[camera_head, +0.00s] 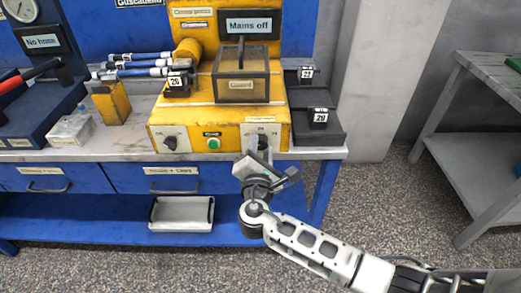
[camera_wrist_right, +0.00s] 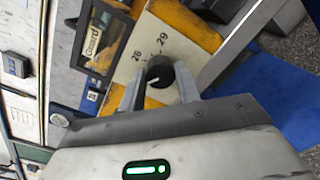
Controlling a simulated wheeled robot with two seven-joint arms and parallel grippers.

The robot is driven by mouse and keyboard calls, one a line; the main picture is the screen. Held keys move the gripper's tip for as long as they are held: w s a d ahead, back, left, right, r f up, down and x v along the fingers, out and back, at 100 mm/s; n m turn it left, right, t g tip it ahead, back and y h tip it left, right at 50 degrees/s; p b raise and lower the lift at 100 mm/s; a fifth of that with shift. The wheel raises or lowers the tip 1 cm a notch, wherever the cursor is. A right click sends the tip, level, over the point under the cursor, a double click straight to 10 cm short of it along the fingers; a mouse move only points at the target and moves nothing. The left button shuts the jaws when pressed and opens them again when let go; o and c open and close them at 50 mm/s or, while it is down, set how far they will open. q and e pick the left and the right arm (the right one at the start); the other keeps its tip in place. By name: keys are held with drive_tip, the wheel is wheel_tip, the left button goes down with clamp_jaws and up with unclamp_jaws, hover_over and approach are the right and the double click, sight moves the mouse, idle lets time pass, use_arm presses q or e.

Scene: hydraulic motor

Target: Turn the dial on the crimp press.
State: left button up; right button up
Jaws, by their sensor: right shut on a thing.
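The yellow crimp press (camera_head: 219,115) stands on the bench. Its right-hand black dial (camera_head: 262,141) sits on a pale plate at the front, partly hidden by my right gripper (camera_head: 262,152). In the right wrist view the round black dial (camera_wrist_right: 160,72) lies between the two fingers of my right gripper (camera_wrist_right: 160,86), which is shut on it. The plate there carries the numbers 26 and 29. A short white mark shows on the dial. My left gripper is not in view.
A second dial (camera_head: 170,143) and a green button (camera_head: 213,143) are on the press front. Above sits a guard box (camera_head: 241,84). Black blocks (camera_head: 318,118) stand at the right. A white tray (camera_head: 181,213) lies on the lower shelf. The floor at right is clear.

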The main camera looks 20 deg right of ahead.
drive_tip(key=m+b, duration=0.1)
drive_tip(key=m, duration=0.1)
drive_tip(key=m+b, duration=0.2)
drive_tip(key=shift+f+m+b, duration=0.2)
drive_tip(key=shift+m+b, duration=0.1)
drive_tip(key=shift+m, duration=0.1)
drive_tip(key=m+b, duration=0.2)
drive_tip(key=m, duration=0.1)
drive_tip(key=shift+g+y, duration=0.3)
drive_tip(key=shift+r+m+b, duration=0.15)
drive_tip(key=shift+m+b, duration=0.45)
drive_tip(key=shift+m, duration=0.3)
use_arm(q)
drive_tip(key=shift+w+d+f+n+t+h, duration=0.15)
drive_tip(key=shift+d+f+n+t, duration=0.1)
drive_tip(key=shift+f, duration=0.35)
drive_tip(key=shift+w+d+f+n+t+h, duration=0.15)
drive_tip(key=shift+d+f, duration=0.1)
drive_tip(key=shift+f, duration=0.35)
use_arm(e)
drive_tip(key=shift+m, duration=0.3)
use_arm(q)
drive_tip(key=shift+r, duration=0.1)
use_arm(e)
drive_tip(key=shift+r, duration=0.1)
drive_tip(key=o, duration=1)
